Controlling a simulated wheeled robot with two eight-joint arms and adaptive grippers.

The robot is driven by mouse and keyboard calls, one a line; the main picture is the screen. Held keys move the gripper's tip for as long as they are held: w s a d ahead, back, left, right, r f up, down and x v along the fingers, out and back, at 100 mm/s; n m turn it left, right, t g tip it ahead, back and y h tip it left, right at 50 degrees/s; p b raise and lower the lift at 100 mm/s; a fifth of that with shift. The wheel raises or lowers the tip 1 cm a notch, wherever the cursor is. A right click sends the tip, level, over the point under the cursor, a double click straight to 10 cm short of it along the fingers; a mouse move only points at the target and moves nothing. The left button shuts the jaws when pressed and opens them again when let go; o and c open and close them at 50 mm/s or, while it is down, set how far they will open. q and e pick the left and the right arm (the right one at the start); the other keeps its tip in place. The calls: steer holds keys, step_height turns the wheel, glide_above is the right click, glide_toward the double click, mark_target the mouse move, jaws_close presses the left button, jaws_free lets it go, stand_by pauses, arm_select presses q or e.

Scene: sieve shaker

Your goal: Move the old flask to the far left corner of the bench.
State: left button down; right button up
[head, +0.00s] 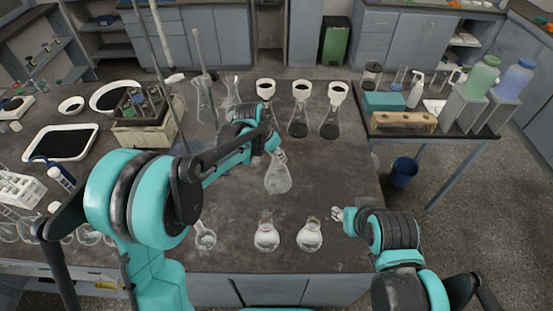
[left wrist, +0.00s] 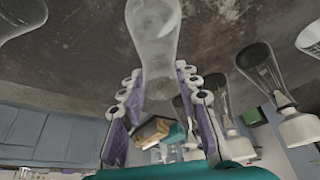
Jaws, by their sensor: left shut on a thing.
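My left gripper (head: 277,153) is shut on a cloudy glass flask (head: 278,178), gripping it by the neck over the middle of the dark bench (head: 340,180). The flask's wide body points down in the head view. In the left wrist view the flask (left wrist: 153,35) shows between the two purple-padded fingers, and its neck is partly hidden. Whether its base touches the bench is hard to tell. My right gripper (head: 337,213) is empty near the bench's right edge; its finger opening is too small to judge.
Several conical flasks with white funnels (head: 298,118) stand behind my left gripper. Round flasks (head: 267,237) stand along the front edge. The left side holds a wooden crate (head: 148,133), black-filled trays (head: 92,132) and a white rack (head: 18,190).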

arm_select(q)
steer(key=shift+w+f, duration=0.1)
steer(key=shift+f, duration=0.8)
steer(key=shift+f+b, duration=0.2)
steer(key=shift+b, duration=0.1)
steer(key=c, duration=1.1)
jaws_free()
steer(key=shift+r, duration=0.15)
steer(key=shift+r+p, duration=0.3)
steer(key=p+v, duration=0.2)
steer(key=v, duration=0.9)
steer(key=shift+s+a+r+p, duration=0.15)
steer(key=shift+s+r+p, duration=0.15)
steer(key=shift+p, duration=0.05)
